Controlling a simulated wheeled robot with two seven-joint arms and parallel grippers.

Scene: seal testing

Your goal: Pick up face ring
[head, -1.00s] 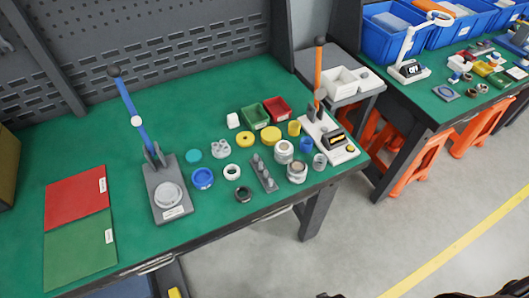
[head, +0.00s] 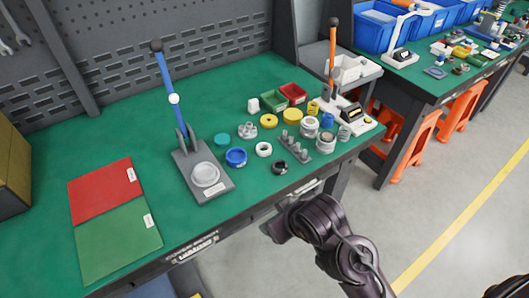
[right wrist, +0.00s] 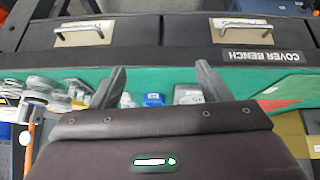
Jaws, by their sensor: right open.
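Several ring-shaped parts lie on the green bench; I cannot tell which one is the face ring. They include a white ring (head: 264,149), a black ring (head: 280,167), a blue ring (head: 236,157) and a yellow ring (head: 268,121). My right gripper (right wrist: 160,82) is open, with its two fingers spread and nothing between them. In the head view my right arm reaches in from the lower right, its end in front of the bench's front edge, below the rings and apart from them. My left gripper is in neither current view.
A blue-handled press (head: 205,174) stands left of the rings, an orange-handled one (head: 352,115) at the right. A pegged grey block (head: 297,147) and several cylinders stand between. Red (head: 100,188) and green (head: 117,240) mats lie left. Drawers (right wrist: 90,35) show in the wrist view.

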